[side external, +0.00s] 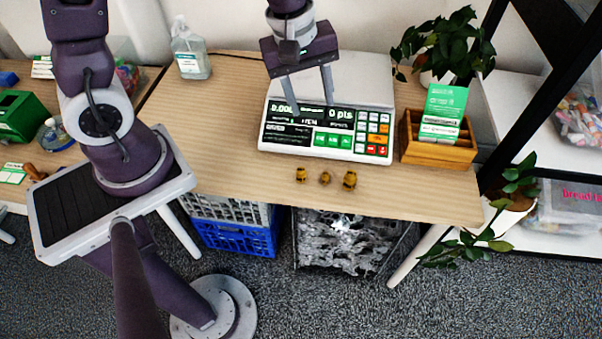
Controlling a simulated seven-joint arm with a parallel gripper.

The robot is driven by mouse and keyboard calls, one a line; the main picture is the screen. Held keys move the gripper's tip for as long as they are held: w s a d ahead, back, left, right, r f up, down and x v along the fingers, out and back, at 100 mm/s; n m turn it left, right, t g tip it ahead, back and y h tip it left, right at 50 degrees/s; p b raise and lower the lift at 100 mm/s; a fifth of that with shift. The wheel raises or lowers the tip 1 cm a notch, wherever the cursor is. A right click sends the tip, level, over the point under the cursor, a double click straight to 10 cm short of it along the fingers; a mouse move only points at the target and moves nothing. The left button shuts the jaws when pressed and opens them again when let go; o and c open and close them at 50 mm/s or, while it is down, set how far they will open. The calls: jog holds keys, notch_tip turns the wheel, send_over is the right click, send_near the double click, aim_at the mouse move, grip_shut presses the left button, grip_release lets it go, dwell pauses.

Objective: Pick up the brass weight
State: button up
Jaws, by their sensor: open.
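Three small brass weights stand in a row on the wooden table in front of the scale: a left one (301,175), a smaller middle one (325,178) and a larger right one (349,180). The picture does not tell which of them is the task's weight. My gripper (309,100) is open and points down, with its two fingers apart. It appears in front of the scale's display, above and behind the weights in the picture. Nothing shows between the fingers, and it is apart from all three weights.
The scale (375,152) fills the table's middle. A wooden box (425,153) with green cards (442,108) stands at its right, near a potted plant (445,45). A clear bottle (190,52) stands at the back left. The wooden table (215,150) is clear left of the scale.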

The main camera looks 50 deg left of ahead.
aim_at(301, 169)
jog(key=f+n, duration=0.2)
jog(key=f, duration=0.5)
jog(key=a+f+n+g, duration=0.1)
jog(key=f+n, duration=0.2)
jog(key=f, duration=0.5)
jog(key=a+f+n+g, duration=0.1)
jog(key=f+n, duration=0.1)
jog(key=f, duration=0.6)
jog(key=shift+s+f+n+y, duration=0.1)
jog(key=shift+s+n+y, duration=0.15)
jog(key=shift+n+y, duration=0.15)
jog(key=shift+f, duration=0.4)
grip_shut()
